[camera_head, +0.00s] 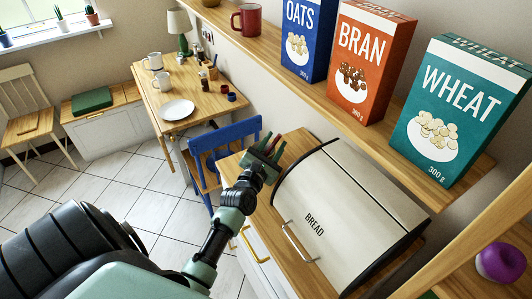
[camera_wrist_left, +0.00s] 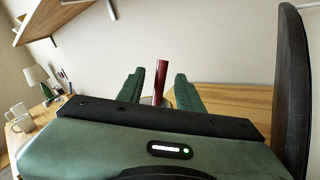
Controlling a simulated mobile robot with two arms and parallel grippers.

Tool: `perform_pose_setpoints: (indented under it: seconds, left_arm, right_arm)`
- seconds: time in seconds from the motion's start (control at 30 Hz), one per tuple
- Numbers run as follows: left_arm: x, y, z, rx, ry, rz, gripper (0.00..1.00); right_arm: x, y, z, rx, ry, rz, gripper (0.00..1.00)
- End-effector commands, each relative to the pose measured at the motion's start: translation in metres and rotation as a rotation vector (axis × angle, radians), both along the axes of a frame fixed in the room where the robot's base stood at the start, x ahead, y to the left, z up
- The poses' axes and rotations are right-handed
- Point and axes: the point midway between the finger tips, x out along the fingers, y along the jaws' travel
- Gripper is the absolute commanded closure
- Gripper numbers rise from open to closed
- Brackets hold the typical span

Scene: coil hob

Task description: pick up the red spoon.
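A dark red upright handle, which looks like the red spoon (camera_wrist_left: 160,80), shows in the left wrist view between and beyond the two green fingers; its lower end is hidden by my gripper. In the head view a small reddish tip (camera_head: 274,139) shows at the gripper's fingers. My left gripper (camera_head: 268,151) is over the wooden counter, left of the bread bin's far end. In the left wrist view my left gripper (camera_wrist_left: 160,92) is open, with a gap on each side of the handle. My right gripper is not in view.
A cream bread bin (camera_head: 335,210) stands close to the right of my left gripper. Above it a shelf (camera_head: 290,62) holds cereal boxes and a red mug (camera_head: 247,19). A blue chair (camera_head: 222,143) stands beyond the counter, near a table with a white plate (camera_head: 177,110).

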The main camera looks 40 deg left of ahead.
Motion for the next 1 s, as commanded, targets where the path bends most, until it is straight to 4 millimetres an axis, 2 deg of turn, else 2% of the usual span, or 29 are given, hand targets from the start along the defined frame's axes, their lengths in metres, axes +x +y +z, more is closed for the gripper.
perform_pose_setpoints:
  seconds: [0.1, 0.33, 0.37, 0.47, 0.5, 0.83, 1.0]
  left_arm:
    - [0.0094, 0.0027, 0.0008, 0.0, 0.0, 0.0, 0.64]
    - [0.0103, 0.0029, 0.0, 0.0, 0.0, 0.001, 0.64]
    - [0.0102, 0.0029, 0.0, 0.0, 0.0, 0.001, 0.7]
    - [0.0101, 0.0029, 0.0, 0.0, 0.0, 0.001, 0.97]
    - [0.0101, 0.0029, 0.0, 0.0, 0.0, 0.001, 1.0]
    - [0.01, 0.0028, 0.0004, 0.0, 0.0, 0.001, 1.0]
    - [0.0104, 0.0025, 0.0092, -0.002, -0.003, 0.002, 1.0]
  right_arm:
    - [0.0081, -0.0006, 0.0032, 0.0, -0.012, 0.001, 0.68]
    - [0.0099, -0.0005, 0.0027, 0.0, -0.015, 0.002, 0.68]
    - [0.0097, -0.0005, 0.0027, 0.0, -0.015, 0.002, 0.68]
    - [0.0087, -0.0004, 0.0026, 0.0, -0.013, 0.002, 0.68]
    - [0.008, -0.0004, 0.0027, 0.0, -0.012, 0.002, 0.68]
    - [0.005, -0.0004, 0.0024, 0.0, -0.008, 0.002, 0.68]
    - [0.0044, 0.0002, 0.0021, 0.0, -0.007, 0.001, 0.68]
